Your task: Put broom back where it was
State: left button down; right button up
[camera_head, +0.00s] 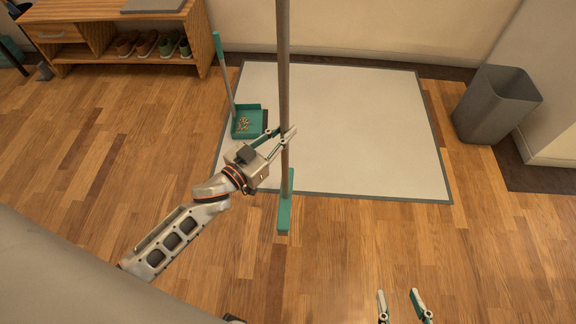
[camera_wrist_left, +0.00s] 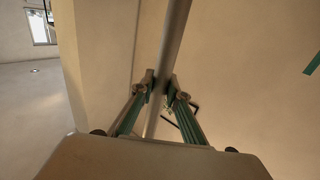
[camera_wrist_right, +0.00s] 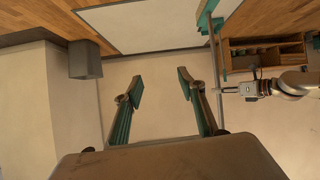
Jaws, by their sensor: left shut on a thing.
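The broom (camera_head: 284,90) stands about upright, with a grey handle and a green head (camera_head: 284,216) at its lower end. My left gripper (camera_head: 287,140) is shut on its handle; the left wrist view shows both fingers on the handle (camera_wrist_left: 172,45). My right gripper (camera_head: 402,300) is open and empty at the bottom of the head view. A green dustpan (camera_head: 247,122) with small bits in it stands on the mat's left side.
A white mat (camera_head: 370,120) with a grey border lies in the middle. A grey bin (camera_head: 495,105) stands at the right by the wall. A wooden shoe bench (camera_head: 120,25) with shoes is at the back left. The wood floor (camera_head: 400,240) in front is clear.

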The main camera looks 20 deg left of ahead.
aim_at(283, 162)
pick_arm(q)
notch_tip(283, 162, down, 8)
jog(key=b, duration=0.3)
jog(key=shift+s+f, duration=0.15)
jog(key=shift+f, duration=0.05)
jog(key=shift+f+b, duration=0.15)
jog(key=shift+b, duration=0.3)
notch_tip(283, 162, down, 4)
jog(key=shift+f+b, duration=0.2)
jog(key=shift+b, duration=0.95)
jog(key=shift+f, duration=0.1)
jog(key=shift+r, duration=0.4)
jog(key=shift+f, duration=0.55)
pick_arm(e)
jog(key=a+r+m+t+y, duration=0.1)
jog(key=a+m, duration=0.3)
jog(key=a, duration=0.3)
jog(key=shift+s+a+m+y, duration=0.2)
jog(key=shift+m+y, duration=0.1)
jog(key=shift+y, duration=0.1)
pick_arm(q)
jog(key=c, duration=2)
grip_release()
jog(key=shift+o, duration=0.2)
pick_arm(e)
jog(key=shift+r, duration=0.1)
